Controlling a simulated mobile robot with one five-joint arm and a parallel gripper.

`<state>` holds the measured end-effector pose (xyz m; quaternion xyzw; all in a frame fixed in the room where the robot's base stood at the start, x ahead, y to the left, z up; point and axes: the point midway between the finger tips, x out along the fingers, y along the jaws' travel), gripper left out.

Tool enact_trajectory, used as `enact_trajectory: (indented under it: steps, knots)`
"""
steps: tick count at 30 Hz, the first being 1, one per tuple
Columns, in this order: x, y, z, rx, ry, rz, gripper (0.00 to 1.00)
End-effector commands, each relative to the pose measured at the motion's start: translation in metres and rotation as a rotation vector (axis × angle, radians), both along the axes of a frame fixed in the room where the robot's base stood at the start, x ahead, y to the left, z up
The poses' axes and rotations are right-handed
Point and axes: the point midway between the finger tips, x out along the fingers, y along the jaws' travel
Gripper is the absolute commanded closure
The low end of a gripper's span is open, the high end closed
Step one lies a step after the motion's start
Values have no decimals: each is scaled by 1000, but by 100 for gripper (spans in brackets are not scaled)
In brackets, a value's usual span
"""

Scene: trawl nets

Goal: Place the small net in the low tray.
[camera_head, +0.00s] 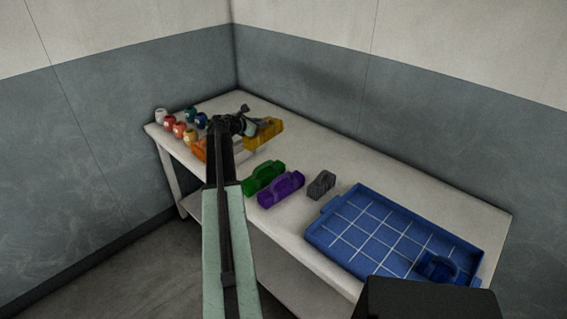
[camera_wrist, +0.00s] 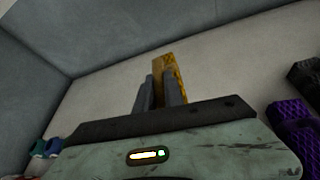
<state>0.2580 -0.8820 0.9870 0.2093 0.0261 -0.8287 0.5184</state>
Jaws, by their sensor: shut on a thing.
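My gripper (camera_head: 250,126) is shut on a yellow net bundle (camera_head: 266,135), over the back left part of the table. In the wrist view the yellow bundle (camera_wrist: 160,62) shows between and beyond my two fingers (camera_wrist: 160,92). Whether it touches the table is unclear. A green bundle (camera_head: 263,178), a purple bundle (camera_head: 281,189) and a smaller dark grey bundle (camera_head: 321,185) stand in the middle of the table. The low blue tray (camera_head: 352,228), with a white grid on its floor, lies at the right. A blue bundle (camera_head: 437,267) sits in its near right corner.
Several coloured spools (camera_head: 179,130) stand at the table's left end. An orange thing (camera_head: 199,150) is partly hidden behind my arm. Walls rise behind the white table (camera_head: 350,166). Most of the tray's floor is clear.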

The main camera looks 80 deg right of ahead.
Motion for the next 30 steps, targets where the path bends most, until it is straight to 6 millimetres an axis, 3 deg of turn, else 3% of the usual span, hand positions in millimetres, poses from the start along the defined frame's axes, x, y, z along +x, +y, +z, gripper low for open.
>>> enact_trajectory:
  steps: [3, 8, 14, 23, 30]
  knots:
    - [-40, -15, -12, 0, -5, -45, 100]
    - [-67, -20, -15, 0, -4, -76, 100]
    - [-69, -20, -21, -1, -5, -79, 100]
    - [-69, -20, -80, 0, -4, -78, 100]
    - [-69, -20, -87, 0, -4, -78, 100]
